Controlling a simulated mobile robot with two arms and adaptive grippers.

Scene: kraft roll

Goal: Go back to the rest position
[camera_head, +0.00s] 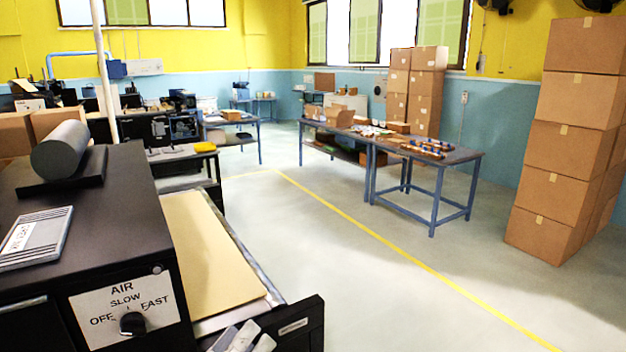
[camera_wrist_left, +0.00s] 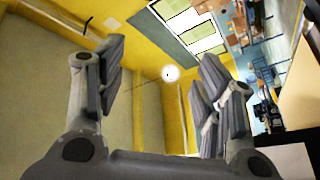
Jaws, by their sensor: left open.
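My left gripper (camera_head: 243,338) shows at the bottom edge of the head view, in front of the open drawer (camera_head: 290,325); only its grey finger parts show there. In the left wrist view my left gripper (camera_wrist_left: 162,75) is open, its two fingers wide apart with nothing between them. My right gripper is in neither view.
A black cabinet (camera_head: 120,215) with an air knob (camera_head: 132,323) stands at left, bearing a grey roll (camera_head: 62,150). The drawer holds a brown sheet (camera_head: 210,250). Stacked boxes (camera_head: 570,130) stand at right, a worktable (camera_head: 440,158) farther back. The middle floor is clear.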

